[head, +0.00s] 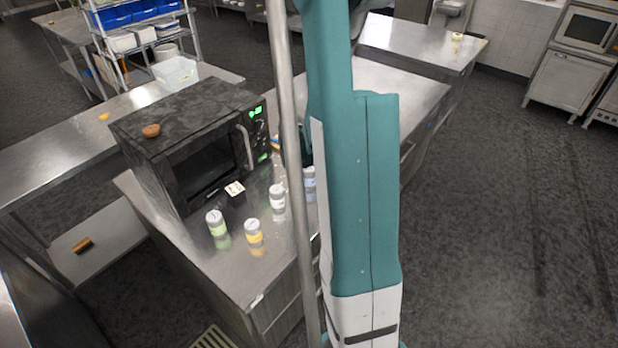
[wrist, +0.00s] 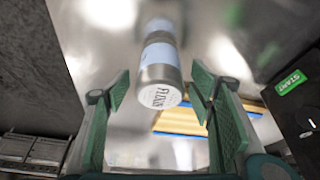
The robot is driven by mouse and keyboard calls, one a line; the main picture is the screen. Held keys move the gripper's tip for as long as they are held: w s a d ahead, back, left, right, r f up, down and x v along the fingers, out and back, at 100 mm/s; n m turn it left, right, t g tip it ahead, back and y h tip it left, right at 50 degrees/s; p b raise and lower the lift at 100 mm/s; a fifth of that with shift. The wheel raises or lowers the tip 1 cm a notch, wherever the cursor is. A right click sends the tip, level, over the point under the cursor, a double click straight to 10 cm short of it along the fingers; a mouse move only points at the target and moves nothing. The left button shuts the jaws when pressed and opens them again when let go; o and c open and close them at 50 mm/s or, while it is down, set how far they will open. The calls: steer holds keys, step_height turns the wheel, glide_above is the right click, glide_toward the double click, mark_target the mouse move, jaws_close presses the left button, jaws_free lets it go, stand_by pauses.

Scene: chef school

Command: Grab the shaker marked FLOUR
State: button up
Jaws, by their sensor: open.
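The shaker marked FLOUR (wrist: 160,75) shows in the wrist view with a light blue band, a metal body and its lettered end facing the camera. My gripper (wrist: 162,92) is open, with one green finger pad on either side of the shaker and gaps showing between. In the head view a blue-banded shaker (head: 309,183), which looks like the same one, stands on the steel counter (head: 235,265), partly hidden by the pole and my arm. My gripper is mostly hidden behind my arm there.
Other shakers stand nearby: a green-banded one (head: 216,224), a yellow-banded one (head: 254,233) and a pale one (head: 277,197). A blue-and-yellow object (wrist: 180,122) lies near the shaker.

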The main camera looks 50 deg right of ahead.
steer(key=shift+f, duration=0.1)
steer(key=shift+c, duration=0.4)
steer(key=c, duration=1)
